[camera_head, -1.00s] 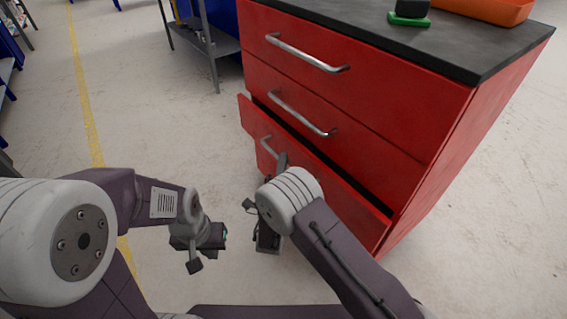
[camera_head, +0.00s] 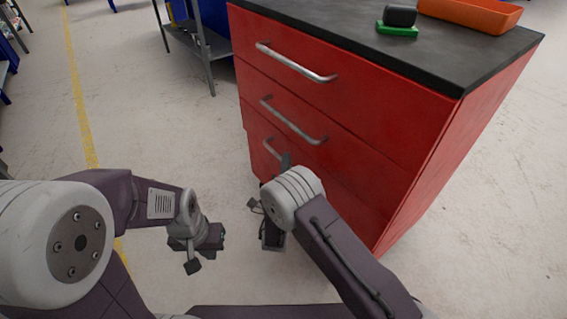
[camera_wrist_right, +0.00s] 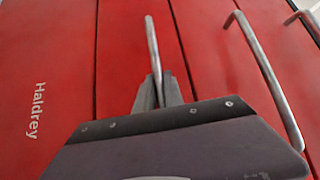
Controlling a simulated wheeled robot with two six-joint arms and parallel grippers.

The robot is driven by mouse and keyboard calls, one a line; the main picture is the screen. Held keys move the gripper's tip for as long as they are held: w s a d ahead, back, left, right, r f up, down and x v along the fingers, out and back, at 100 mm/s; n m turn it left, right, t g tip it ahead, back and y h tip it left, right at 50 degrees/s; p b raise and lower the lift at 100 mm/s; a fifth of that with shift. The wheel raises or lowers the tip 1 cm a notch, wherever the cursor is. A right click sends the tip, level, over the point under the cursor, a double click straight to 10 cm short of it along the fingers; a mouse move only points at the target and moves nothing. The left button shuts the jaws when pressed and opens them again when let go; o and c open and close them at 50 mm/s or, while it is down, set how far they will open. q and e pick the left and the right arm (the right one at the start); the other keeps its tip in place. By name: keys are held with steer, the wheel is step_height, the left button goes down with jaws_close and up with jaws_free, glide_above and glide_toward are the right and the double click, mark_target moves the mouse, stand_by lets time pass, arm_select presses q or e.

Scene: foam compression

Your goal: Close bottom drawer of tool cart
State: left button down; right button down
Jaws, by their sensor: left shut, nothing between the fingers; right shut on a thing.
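The red tool cart (camera_head: 340,90) stands at the centre right. Its bottom drawer (camera_head: 335,190) sits nearly flush with the drawers above; my right arm covers part of its front. In the right wrist view, the bottom drawer's metal handle (camera_wrist_right: 153,45) runs down between the fingers of my right gripper (camera_wrist_right: 157,88), which is shut on it. In the head view that gripper (camera_head: 285,160) is partly hidden behind its own wrist, at the handle (camera_head: 270,146). My left gripper (camera_head: 194,258) is shut and empty above the floor, left of the cart and apart from it.
On the cart's black top (camera_head: 470,65) are an orange tray (camera_head: 470,14) and a green-based dark object (camera_head: 397,28). The middle drawer handle (camera_head: 292,122) is just above the bottom one. A grey shelf (camera_head: 205,45) stands behind.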

steer(key=c, duration=1.5)
jaws_free()
steer(key=shift+d, duration=0.25)
steer(key=shift+o, duration=0.2)
steer(key=shift+a, duration=0.1)
steer(key=s+a+f+p, duration=0.1)
steer(key=s+p, duration=0.3)
steer(key=s, duration=0.4)
steer(key=shift+s+a+f, duration=0.15)
steer(key=shift+s+f, duration=0.05)
steer(key=shift+s, duration=0.2)
